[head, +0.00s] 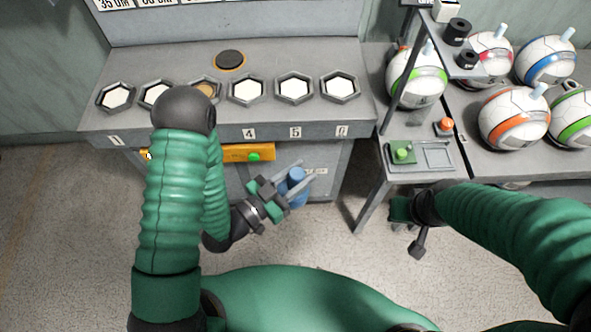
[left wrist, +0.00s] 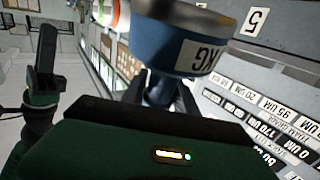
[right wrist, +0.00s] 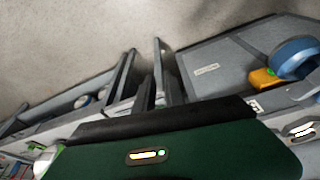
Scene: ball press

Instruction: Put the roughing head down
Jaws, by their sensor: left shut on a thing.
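The roughing head, as I take the blue part to be, (head: 297,186) is in my left gripper (head: 287,188), in front of the grey bench. In the left wrist view it is a wide blue cylinder (left wrist: 178,42) with a white label, on a narrower blue neck. My left fingers are closed on it, and it is clear of the bench top. A blue round part (right wrist: 297,60) shows at the right of the right wrist view. My right gripper (right wrist: 145,48) is empty, its two fingers apart. In the head view its fingers are mostly hidden.
The grey bench (head: 160,127) has several hexagonal sockets (head: 293,88) with number labels and a dark disc (head: 229,59) behind. A yellow panel with a green button (head: 254,156) is on its front.

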